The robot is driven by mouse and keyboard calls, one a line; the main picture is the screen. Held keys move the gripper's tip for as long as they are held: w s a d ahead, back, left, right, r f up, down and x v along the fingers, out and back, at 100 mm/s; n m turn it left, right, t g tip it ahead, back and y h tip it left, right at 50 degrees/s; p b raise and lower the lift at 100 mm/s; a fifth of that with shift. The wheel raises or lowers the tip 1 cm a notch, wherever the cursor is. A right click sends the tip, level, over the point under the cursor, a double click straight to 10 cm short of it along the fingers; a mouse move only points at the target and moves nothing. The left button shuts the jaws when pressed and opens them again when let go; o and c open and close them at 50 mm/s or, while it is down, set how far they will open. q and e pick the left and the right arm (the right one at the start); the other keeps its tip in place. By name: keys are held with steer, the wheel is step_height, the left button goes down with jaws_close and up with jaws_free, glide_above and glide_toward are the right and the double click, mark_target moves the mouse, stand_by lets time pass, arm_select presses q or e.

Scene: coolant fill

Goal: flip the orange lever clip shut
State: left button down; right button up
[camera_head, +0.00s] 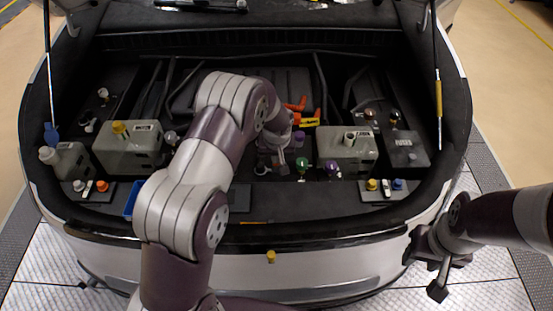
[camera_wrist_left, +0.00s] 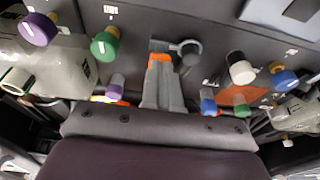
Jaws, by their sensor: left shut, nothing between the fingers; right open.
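My left gripper (camera_wrist_left: 161,80) is shut and empty in the left wrist view. Its fingertips are right at a small orange piece (camera_wrist_left: 160,57), which looks like the lever clip, beside a black round-ended part (camera_wrist_left: 188,49). I cannot tell whether they touch, or whether the clip is open or shut. In the head view my left gripper (camera_head: 272,165) is low over the middle of the engine bay, and my own arm hides much of that spot. I cannot make out the clip there. My right gripper (camera_head: 437,272) is open and empty, outside the front bumper at the right.
A grey tank with a yellow cap (camera_head: 128,146) stands left, and another grey tank (camera_head: 347,151) stands right of my left gripper. Green (camera_wrist_left: 104,45) and purple (camera_wrist_left: 38,30) caps are nearby. Orange cables (camera_head: 298,106) lie behind. The right gripper has free room around it.

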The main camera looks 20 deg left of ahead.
arm_select(q)
steer(key=shift+s+d+f+t+b, duration=0.1)
steer(key=shift+s+f+t+b, duration=0.1)
steer(key=shift+s+t+b, duration=0.3)
arm_select(e)
steer(key=shift+s+f, duration=0.15)
steer(key=shift+f, duration=0.65)
arm_select(q)
steer(key=shift+w, duration=0.25)
arm_select(e)
steer(key=shift+d, duration=0.1)
arm_select(q)
steer(key=shift+w+a+r, duration=0.2)
steer(key=shift+w+r, duration=0.05)
steer(key=shift+w, duration=0.15)
steer(key=shift+w+f, duration=0.15)
arm_select(e)
steer(key=shift+s+r, duration=0.2)
steer(key=shift+r, duration=0.05)
